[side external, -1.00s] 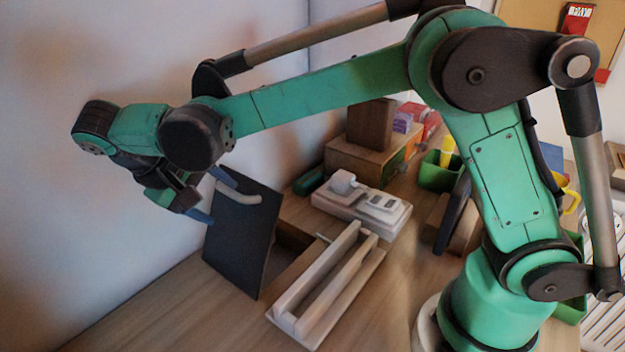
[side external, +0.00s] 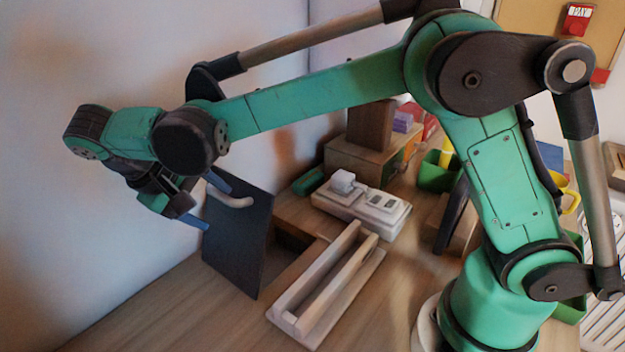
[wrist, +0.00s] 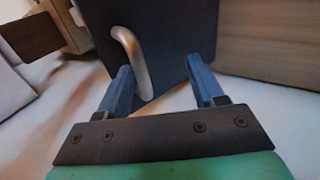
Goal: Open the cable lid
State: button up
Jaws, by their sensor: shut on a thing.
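The cable lid (side external: 238,240) is a dark flat panel standing steeply raised beside a dark opening (side external: 290,240) in the wooden desk. Its pale curved handle (side external: 236,202) is on the face toward my gripper. In the wrist view the metal handle (wrist: 135,62) lies close along the inside of the left finger, and the dark lid (wrist: 180,40) fills the upper middle. Exact finger contact is hard to see.
A pale slotted wooden rack (side external: 330,290) stands right of the opening. Behind it are a white socket block (side external: 362,208) with a plug, a wooden box (side external: 370,160) and a green bin (side external: 438,172). The wall (side external: 120,60) is close behind my gripper. The desk's front left is clear.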

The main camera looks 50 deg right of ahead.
jog(key=v, duration=0.5)
jog(key=shift+r, duration=0.2)
jog(key=s+d+y, duration=0.1)
jog(key=s+d, duration=0.1)
jog(key=s+d+t+y, duration=0.1)
jog(key=s+d+y, duration=0.1)
jog(key=s+d, duration=0.1)
jog(key=s+d+y, duration=0.2)
jog(key=shift+s+d+r+n+t, duration=0.2)
jog(key=shift+d+n+t, duration=0.1)
jog(key=s+d+f+t+y, duration=0.1)
jog(key=s+d+f+t, duration=0.1)
jog(key=d+f+t, duration=0.3)
jog(key=shift+d+m+y, duration=0.4)
jog(key=shift+d, duration=0.15)
